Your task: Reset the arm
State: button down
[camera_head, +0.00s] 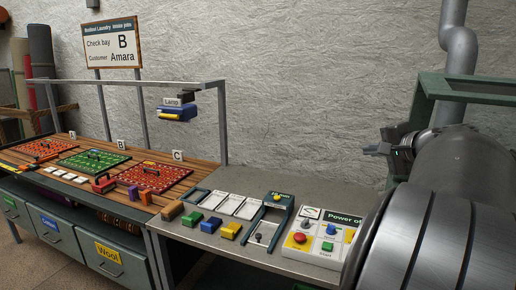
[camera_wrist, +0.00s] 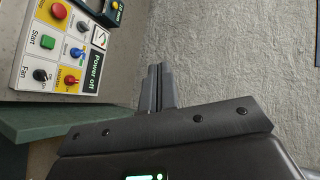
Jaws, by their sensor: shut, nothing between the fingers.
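My gripper (camera_head: 370,150) is at the right of the head view, raised above the right end of the grey bench, its fingers pointing left. In the wrist view the two dark fingers (camera_wrist: 159,70) lie together with no gap, and nothing is held. Only the wall shows behind the fingertips. The control panel (camera_head: 318,238) with coloured buttons and knobs is below my gripper and apart from it. The panel also shows at the upper left of the wrist view (camera_wrist: 62,45), labelled "Power off". Part of the panel is hidden in the head view.
A wooden table (camera_head: 100,150) at left holds red and green rug pieces. The grey bench (camera_head: 300,183) carries coloured blocks, pale trays and a small framed stand (camera_head: 272,215). A green frame (camera_head: 470,88) stands close to my gripper.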

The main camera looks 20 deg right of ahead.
jog(key=a+f+n+g+y, duration=0.2)
jog(key=a+f+n+g, duration=0.15)
jog(key=a, duration=0.85)
jog(key=a+f+n+g+y, duration=0.1)
jog(key=a+f+n+g, duration=0.3)
jog(key=a, duration=0.8)
jog(key=s+a+f+n+h, duration=0.3)
jog(key=s+a+f+n, duration=0.5)
jog(key=s+a+f, duration=0.4)
jog(key=shift+s+a+f+n+g, duration=0.15)
jog(key=shift+s+a+n+g, duration=0.3)
jog(key=shift+s, duration=0.75)
